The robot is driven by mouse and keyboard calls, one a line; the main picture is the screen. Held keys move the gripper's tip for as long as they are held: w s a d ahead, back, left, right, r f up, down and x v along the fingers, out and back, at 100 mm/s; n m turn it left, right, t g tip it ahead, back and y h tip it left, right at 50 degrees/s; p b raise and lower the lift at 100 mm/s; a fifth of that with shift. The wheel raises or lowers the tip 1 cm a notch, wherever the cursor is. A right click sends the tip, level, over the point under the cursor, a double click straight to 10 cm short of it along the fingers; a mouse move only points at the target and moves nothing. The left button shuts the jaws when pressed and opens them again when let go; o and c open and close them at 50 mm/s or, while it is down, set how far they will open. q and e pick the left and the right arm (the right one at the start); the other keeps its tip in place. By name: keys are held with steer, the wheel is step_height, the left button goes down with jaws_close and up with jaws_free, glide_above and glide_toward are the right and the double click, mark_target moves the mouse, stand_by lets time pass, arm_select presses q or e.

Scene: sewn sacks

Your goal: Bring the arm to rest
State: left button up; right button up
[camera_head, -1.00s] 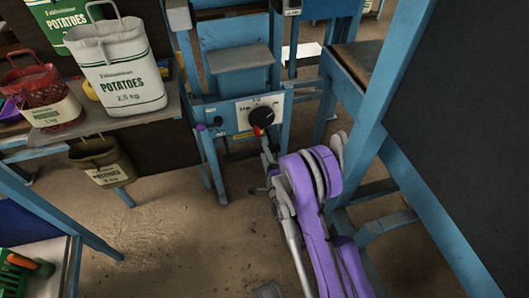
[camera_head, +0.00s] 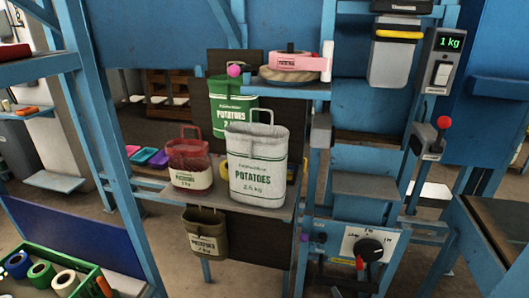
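Neither of my grippers nor my arms shows in the head view. A dial panel (camera_head: 355,242) with a black knob (camera_head: 371,249) and a red pointer sits on the blue machine frame at lower right. Above it is a flat grey plate (camera_head: 365,189). I cannot tell where my arms are.
An olive sack (camera_head: 206,234) hangs below. A scale display (camera_head: 450,43) and red-knobbed lever (camera_head: 443,123) are at right. A green crate (camera_head: 92,278) holds rolls at lower left.

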steer(key=s+a+n+g, duration=0.1)
steer(key=s+n+g, duration=0.15)
steer(key=s, duration=0.55)
steer(key=s+a+r+n+g, duration=0.1)
steer(key=s+a+n+g, duration=0.1)
steer(key=s+n, duration=0.35)
steer(key=s+a+n+g, duration=0.1)
steer(key=s+n+g, duration=0.1)
steer(key=s, duration=0.7)
arm_select(q)
step_height(320, 180, up, 22)
steer(key=w+t+p, duration=0.1)
steer(key=p, duration=1.8)
steer(key=shift+w+f, duration=0.2)
steer(key=shift+w, duration=0.15)
arm_select(e)
step_height(320, 180, up, 22)
steer(key=w, duration=0.1)
steer(key=shift+f+t+y, duration=0.2)
steer(key=shift+t+y, duration=0.1)
steer(key=shift+t, duration=0.15)
arm_select(q)
steer(key=shift+s, duration=0.15)
arm_select(e)
steer(key=shift+s, duration=0.1)
steer(key=shift+c, duration=0.2)
